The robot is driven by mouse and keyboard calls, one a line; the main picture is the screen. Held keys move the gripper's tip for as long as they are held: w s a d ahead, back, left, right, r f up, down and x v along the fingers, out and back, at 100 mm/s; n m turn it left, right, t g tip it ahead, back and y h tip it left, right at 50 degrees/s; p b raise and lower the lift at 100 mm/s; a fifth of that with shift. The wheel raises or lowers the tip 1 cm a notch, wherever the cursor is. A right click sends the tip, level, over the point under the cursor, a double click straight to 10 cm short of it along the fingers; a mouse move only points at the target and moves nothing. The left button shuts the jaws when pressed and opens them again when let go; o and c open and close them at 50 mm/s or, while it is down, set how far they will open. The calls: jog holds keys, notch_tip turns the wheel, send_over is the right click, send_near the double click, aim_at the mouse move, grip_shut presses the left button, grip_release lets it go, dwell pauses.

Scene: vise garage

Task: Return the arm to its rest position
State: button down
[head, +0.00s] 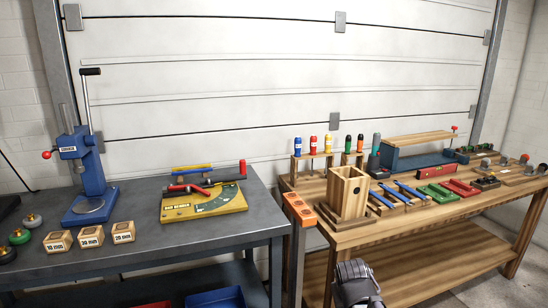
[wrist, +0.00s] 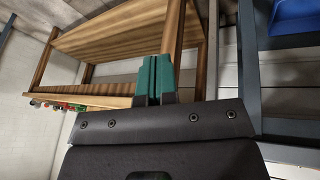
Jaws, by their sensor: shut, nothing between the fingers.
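My gripper (wrist: 155,72) shows in the wrist view with its two teal-padded fingers pressed together and nothing between them. It points toward the wooden workbench (wrist: 125,45), which appears upside down there, and I see no contact with it. In the head view, a dark part of my arm (head: 357,285) shows at the bottom edge, in front of the wooden bench (head: 420,228). The fingers cannot be made out in the head view.
The grey metal bench (head: 150,245) at left holds a blue press (head: 85,175), a yellow bender (head: 205,203) and several wooden blocks. The wooden bench holds a wooden box (head: 347,192), screwdrivers, a blue vise (head: 415,158) and trays. A blue bin (head: 215,299) sits below the grey bench.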

jog(key=s+a+f+g+y, duration=0.1)
jog(key=s+a+g+y, duration=0.3)
jog(key=s, duration=0.8)
notch_tip(320, 180, up, 15)
jog(key=w+h+p, duration=0.1)
jog(key=p, duration=1.4)
jog(key=shift+w+d+h, duration=0.15)
jog(key=shift+w+h, duration=0.15)
jog(key=shift+w, duration=0.05)
